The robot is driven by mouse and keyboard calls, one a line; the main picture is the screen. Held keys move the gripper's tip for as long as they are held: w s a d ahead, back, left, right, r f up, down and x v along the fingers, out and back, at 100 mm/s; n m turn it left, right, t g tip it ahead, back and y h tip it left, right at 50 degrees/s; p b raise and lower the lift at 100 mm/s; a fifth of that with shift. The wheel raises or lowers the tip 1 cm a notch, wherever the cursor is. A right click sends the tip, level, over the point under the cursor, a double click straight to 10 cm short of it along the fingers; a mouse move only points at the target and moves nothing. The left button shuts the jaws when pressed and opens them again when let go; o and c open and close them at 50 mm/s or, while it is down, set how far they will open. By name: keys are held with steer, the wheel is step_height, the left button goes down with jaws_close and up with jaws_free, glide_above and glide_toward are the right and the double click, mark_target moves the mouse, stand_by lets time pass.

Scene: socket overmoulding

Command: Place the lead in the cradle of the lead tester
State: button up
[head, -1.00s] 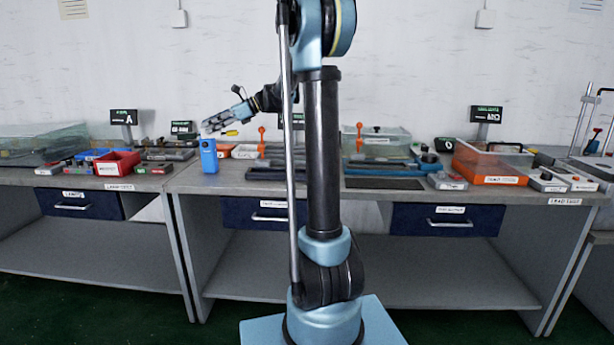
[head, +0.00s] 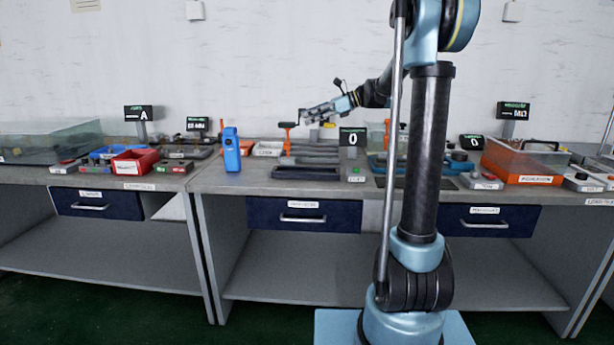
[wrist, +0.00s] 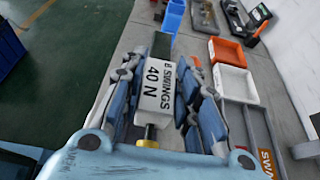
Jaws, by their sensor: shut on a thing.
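My gripper (head: 308,115) is raised over the middle bench, to the right of an upright blue block. In the wrist view, my gripper (wrist: 160,95) has its fingers on both sides of a pale block lettered "8 SWINGS 40 N" (wrist: 158,88), and it is shut on it. A brass stub (wrist: 148,140) sticks out of the block towards the palm. I cannot tell whether this block is the lead or part of it. A "LEAD TEST" label (head: 600,202) is on the bench edge at the far right. The tester's cradle cannot be made out.
The blue block (head: 232,150) stands at the left of the middle bench. Orange-handled equipment (head: 287,135) and a "0" display (head: 352,138) are near my gripper. An orange box (head: 520,165) with a clear lid stands at right. A red tray (head: 133,163) is on the left bench.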

step_height(320, 180, down, 18)
steer(key=shift+f, duration=0.1)
stand_by(0.9)
steer(key=o, duration=1.1)
